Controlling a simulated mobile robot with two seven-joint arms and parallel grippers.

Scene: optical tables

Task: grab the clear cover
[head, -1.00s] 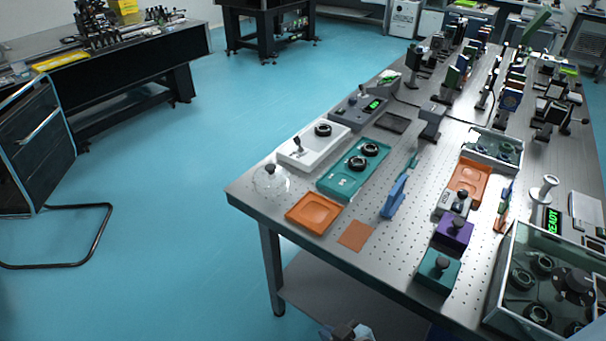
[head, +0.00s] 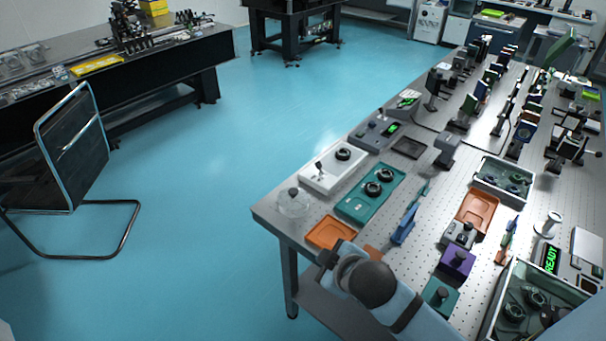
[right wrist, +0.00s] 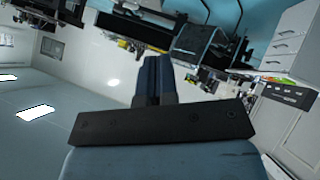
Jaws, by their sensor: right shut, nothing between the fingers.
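The clear cover (head: 293,206) is a see-through dome with a dark knob on top. It stands upright at the near left corner of the perforated table (head: 268,214), left of the orange tray (head: 330,233). My right arm reaches in from the bottom right of the head view, its front end over the table's near edge, below and right of the cover and apart from it. My right gripper (right wrist: 155,70) shows in the right wrist view with its fingers together and empty. The cover is not visible there. My left gripper is not in view.
Behind the cover are a white plate (head: 326,180) and a teal tray (head: 356,205) with black rings. A blue tool (head: 404,228), a purple block (head: 457,260) and a glass-walled box (head: 490,318) lie right. A chair (head: 75,150) stands left on open floor.

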